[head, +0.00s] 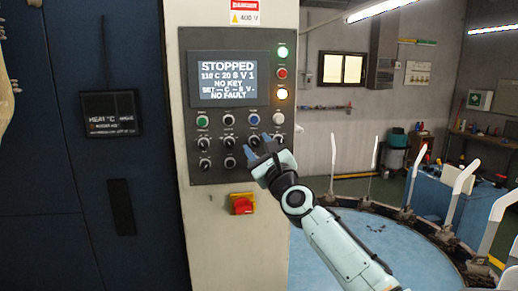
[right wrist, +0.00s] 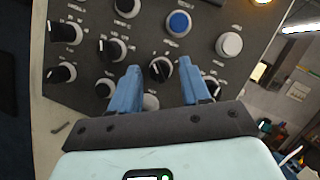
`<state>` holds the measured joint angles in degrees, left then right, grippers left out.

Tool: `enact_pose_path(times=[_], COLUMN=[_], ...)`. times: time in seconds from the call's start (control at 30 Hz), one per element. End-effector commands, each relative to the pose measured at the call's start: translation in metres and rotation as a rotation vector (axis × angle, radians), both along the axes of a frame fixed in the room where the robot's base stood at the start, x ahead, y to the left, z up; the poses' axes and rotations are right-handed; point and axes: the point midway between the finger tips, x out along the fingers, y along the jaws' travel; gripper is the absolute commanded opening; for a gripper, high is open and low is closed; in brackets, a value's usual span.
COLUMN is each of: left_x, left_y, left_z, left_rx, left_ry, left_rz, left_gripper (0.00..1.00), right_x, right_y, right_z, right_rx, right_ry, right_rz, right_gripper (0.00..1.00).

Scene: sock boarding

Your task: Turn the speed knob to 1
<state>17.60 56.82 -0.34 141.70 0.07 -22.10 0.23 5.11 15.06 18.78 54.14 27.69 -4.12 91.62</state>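The control panel (head: 238,105) stands in front of me, with several black knobs in rows under its screen. My right gripper (head: 262,148) is at the panel's lower right. In the right wrist view my gripper (right wrist: 159,84) has its two blue fingers spread, one on either side of a black knob (right wrist: 160,69). A gap shows between the knob and each finger. The knob labels are too small to read, so I cannot tell which one is the speed knob. The screen (head: 223,79) reads STOPPED, with a line ending in V 1. My left gripper is not in view.
Neighbouring knobs (right wrist: 111,49) sit close by, with a blue button (right wrist: 179,23) and a white button (right wrist: 229,44) above. A red switch (head: 242,204) on yellow is below the panel. A round blue machine with upright white forms (head: 463,180) stands at right.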

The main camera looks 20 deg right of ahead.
Motion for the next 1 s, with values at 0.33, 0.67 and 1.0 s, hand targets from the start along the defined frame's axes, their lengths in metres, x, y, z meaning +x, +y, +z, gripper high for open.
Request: enact_pose_path(times=[0.33,0.67,1.0], left_x=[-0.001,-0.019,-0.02], left_y=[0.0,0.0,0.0], left_z=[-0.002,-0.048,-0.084], left_rx=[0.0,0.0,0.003], left_ry=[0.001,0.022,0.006], left_rz=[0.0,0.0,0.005], left_gripper=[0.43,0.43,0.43], right_x=[-0.002,-0.054,-0.114], right_y=[0.0,0.001,0.002], right_z=[-0.002,-0.022,-0.039], right_rx=[0.001,-0.002,0.0], right_ry=[0.001,0.0,0.0], right_rz=[0.001,-0.001,0.001], right_gripper=[0.5,0.5,0.5])
